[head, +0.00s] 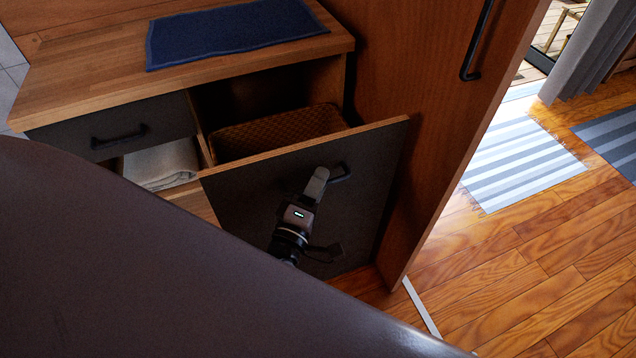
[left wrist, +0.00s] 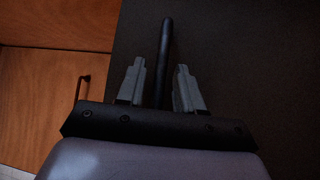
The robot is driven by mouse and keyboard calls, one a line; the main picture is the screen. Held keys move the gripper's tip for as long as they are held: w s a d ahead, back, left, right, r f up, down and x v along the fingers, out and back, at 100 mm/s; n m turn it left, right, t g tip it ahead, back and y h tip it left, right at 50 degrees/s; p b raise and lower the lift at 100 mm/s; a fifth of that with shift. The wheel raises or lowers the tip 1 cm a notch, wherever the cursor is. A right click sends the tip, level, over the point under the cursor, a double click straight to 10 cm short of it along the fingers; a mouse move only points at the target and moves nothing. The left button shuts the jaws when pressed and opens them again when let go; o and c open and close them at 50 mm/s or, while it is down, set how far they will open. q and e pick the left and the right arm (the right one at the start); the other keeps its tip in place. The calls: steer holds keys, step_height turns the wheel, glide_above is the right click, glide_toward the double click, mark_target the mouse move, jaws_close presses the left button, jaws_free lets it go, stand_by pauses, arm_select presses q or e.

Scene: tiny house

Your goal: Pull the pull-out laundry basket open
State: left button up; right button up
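The pull-out laundry basket has a dark front panel (head: 285,215) with a wood-coloured top edge. The panel stands out from the cabinet, and a brown woven basket (head: 270,135) shows behind it. A black bar handle (head: 341,172) is on the panel's upper part. My left gripper (head: 322,180) is at this handle. In the left wrist view the handle (left wrist: 164,55) runs between the two fingers of the left gripper (left wrist: 159,85), with a gap on each side. The gripper is open around the handle. My right gripper is not in view.
A wooden bench top (head: 100,75) with a blue towel (head: 230,35) lies above. A shut dark drawer (head: 115,135) and folded pale cloth (head: 160,165) are left of the basket. A tall wooden door (head: 440,130) stands close on the right.

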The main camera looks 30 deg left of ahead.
arm_select(q)
steer(key=s, duration=0.7)
steer(key=shift+d+f, duration=0.25)
steer(key=shift+f, duration=0.2)
steer(key=s+f+m+g+h+p, duration=0.1)
steer(key=s+m+g+h+p, duration=0.2)
steer(key=s+m+g+p, duration=0.5)
steer(key=s+m+g, duration=0.1)
steer(key=m, duration=1)
steer(key=shift+s+d+f+m+h, duration=0.15)
steer(key=shift+d+m+h, duration=0.15)
